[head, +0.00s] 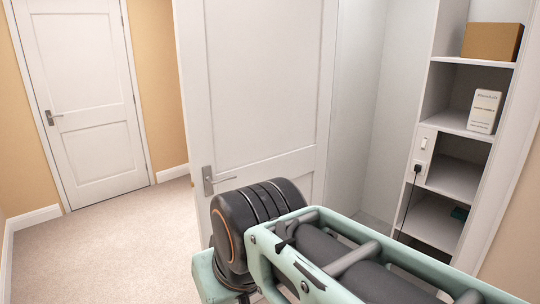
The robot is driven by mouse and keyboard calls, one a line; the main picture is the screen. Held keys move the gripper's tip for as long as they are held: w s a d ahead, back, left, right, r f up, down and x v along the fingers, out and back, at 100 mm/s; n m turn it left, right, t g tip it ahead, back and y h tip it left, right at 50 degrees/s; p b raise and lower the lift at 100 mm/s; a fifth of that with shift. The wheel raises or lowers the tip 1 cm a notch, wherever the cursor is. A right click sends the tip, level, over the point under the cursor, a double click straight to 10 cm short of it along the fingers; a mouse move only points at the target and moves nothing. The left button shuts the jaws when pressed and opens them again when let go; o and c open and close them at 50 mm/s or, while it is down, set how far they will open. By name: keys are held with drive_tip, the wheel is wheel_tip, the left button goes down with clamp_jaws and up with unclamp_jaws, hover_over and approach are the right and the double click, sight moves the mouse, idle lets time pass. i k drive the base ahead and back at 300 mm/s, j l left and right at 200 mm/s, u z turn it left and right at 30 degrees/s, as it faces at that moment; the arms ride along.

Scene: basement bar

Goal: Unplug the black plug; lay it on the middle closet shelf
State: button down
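The black plug (416,169) sits in a white wall plate (419,161) on the left upright of the closet shelving. A thin black cord (407,205) hangs from it, and its lower end is hidden behind my arm. The shelving stands at the right. One shelf (453,121) bears a white box; the shelf below it (456,184) is bare where visible. Which one counts as the middle shelf I cannot tell. My arm crosses the lower right foreground, below the plug. My gripper is out of view.
A cardboard box (491,41) stands on the upper shelf. The white box (485,111) stands below it. A white door (262,90) stands left of the closet. Another door (88,100) and open carpet (110,245) are at left.

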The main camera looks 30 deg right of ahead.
sight(417, 168)
drive_tip(key=z, duration=2.1)
drive_tip(key=i+u, duration=0.1)
drive_tip(key=u, duration=0.3)
drive_tip(key=i+l+u, duration=0.1)
drive_tip(key=u, duration=0.3)
drive_tip(key=i+l+u, duration=0.1)
drive_tip(key=u, duration=0.25)
drive_tip(key=i+l+u, duration=0.45)
drive_tip(key=l, duration=0.3)
drive_tip(key=i+l+u, duration=0.1)
drive_tip(key=l, duration=0.25)
drive_tip(key=l+u, duration=0.15)
drive_tip(key=l, duration=0.2)
drive_tip(key=i+l, duration=0.15)
drive_tip(key=l, duration=0.25)
drive_tip(key=i+l, duration=0.1)
drive_tip(key=l, duration=0.25)
drive_tip(key=i+l, duration=0.15)
drive_tip(key=l, duration=0.25)
drive_tip(key=i+l, duration=0.1)
drive_tip(key=l, duration=0.3)
drive_tip(key=i+u, duration=0.05)
